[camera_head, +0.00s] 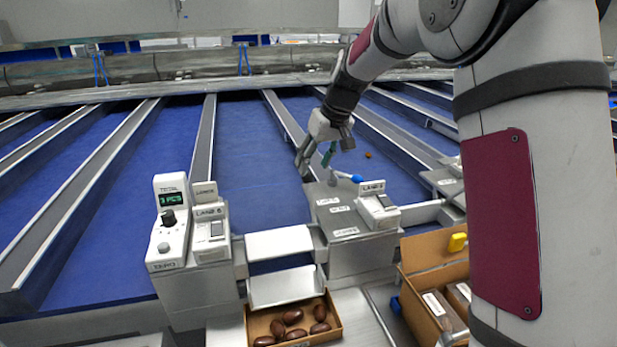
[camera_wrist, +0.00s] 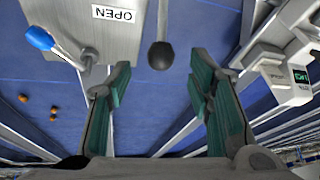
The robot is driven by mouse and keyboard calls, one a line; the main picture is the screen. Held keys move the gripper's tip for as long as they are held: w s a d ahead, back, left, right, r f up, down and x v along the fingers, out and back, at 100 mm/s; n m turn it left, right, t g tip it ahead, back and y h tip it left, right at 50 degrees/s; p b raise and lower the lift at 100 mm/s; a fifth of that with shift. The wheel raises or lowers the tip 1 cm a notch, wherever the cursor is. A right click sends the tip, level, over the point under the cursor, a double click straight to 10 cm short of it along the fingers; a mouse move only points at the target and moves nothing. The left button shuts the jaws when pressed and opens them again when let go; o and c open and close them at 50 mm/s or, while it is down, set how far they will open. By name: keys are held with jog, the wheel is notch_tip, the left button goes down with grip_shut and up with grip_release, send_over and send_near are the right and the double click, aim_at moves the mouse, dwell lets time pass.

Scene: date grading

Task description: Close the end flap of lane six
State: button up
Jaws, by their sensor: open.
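My gripper (camera_head: 317,166) hangs over a grey control housing (camera_head: 347,222) beside the lane's blue belt. In the wrist view, its teal-padded fingers (camera_wrist: 160,82) are apart. A lever with a dark rounded knob (camera_wrist: 160,55) shows between them; whether the pads touch it cannot be told. A second lever with a blue handle (camera_wrist: 40,38) stands to the left and also shows in the head view (camera_head: 348,177). A plate marked OPEN (camera_wrist: 116,14) lies between the levers. A white flap panel (camera_head: 285,287) slopes over a carton of dates (camera_head: 334,333).
A counter box (camera_head: 171,222) with a lit display and a lane unit (camera_head: 210,232) stand left of the chute. Another lane unit (camera_head: 378,207) sits on the housing's right. An open cardboard box (camera_head: 427,250) is at right. Small brown pieces (camera_head: 368,154) lie on the belt.

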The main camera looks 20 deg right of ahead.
aim_at(310, 173)
jog(key=x, duration=0.6)
jog(key=shift+a+f+p, duration=0.1)
jog(key=shift+f+p, duration=0.05)
jog(key=shift+p, duration=0.15)
grip_shut()
